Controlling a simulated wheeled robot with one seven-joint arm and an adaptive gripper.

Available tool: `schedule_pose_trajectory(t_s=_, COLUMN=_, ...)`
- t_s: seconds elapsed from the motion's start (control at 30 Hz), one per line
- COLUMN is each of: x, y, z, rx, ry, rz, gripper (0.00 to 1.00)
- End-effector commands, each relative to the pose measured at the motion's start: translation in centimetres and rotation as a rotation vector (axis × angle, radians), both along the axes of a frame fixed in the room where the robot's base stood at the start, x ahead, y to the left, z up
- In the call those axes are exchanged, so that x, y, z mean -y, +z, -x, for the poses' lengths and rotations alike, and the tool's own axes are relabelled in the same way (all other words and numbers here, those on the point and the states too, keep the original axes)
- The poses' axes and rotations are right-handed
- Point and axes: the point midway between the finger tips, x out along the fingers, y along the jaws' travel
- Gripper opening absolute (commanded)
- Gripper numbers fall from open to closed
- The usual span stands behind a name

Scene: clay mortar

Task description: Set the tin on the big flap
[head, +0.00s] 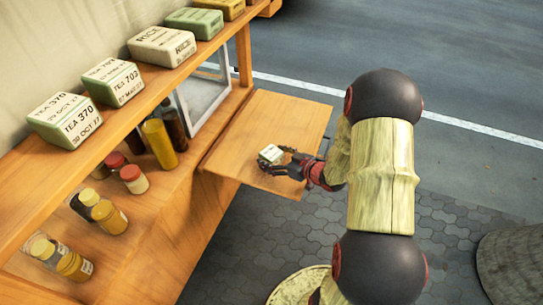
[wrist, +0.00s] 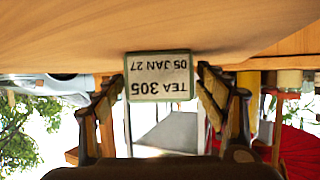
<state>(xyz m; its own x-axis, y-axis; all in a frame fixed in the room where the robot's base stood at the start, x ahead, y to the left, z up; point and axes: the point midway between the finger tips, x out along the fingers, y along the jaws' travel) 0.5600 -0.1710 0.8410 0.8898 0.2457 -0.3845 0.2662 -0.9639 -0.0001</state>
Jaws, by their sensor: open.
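The small tin (head: 270,153), pale with a green edge, sits on the big wooden flap (head: 265,115) that folds out from the stall. In the wrist view, which is upside down, the tin (wrist: 158,90) reads "TEA 305, 05 JAN 27" and its base appears to rest on the flap (wrist: 160,25). My gripper (head: 286,160) reaches in from the right, low over the flap. In the wrist view my gripper (wrist: 166,80) is open, with one finger on each side of the tin and small gaps visible between.
A shelf (head: 180,75) carries several larger tins, such as a rice tin (head: 162,46). Jars and bottles, including a yellow bottle (head: 160,143), stand on the counter left of the flap. A framed glass case (head: 205,98) stands behind. The flap around the tin is clear.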

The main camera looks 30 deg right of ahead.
Motion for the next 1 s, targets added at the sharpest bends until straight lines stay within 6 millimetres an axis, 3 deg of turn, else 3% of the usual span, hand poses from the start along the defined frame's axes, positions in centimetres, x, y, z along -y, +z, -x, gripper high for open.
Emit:
schedule_pose_trajectory(t_s=0.4, x=2.2, y=3.5, z=7.4, rx=0.0, ry=-0.005, rz=0.0, gripper=0.72)
schedule_pose_trajectory(t_s=0.6, x=2.7, y=4.2, z=9.3, rx=0.0, ry=-0.003, rz=0.0, gripper=0.72)
schedule_pose_trajectory(t_s=0.73, x=3.0, y=4.6, z=9.4, rx=-0.007, ry=-0.006, rz=0.02, gripper=0.72)
schedule_pose_trajectory(t_s=0.83, x=3.9, y=5.8, z=8.2, rx=-0.043, ry=-0.032, rz=0.099, gripper=0.72)
schedule_pose_trajectory(t_s=0.93, x=5.3, y=8.4, z=6.3, rx=-0.103, ry=-0.095, rz=0.223, gripper=0.72)
schedule_pose_trajectory(t_s=1.0, x=6.0, y=11.3, z=5.2, rx=-0.15, ry=-0.16, rz=0.307, gripper=0.72)
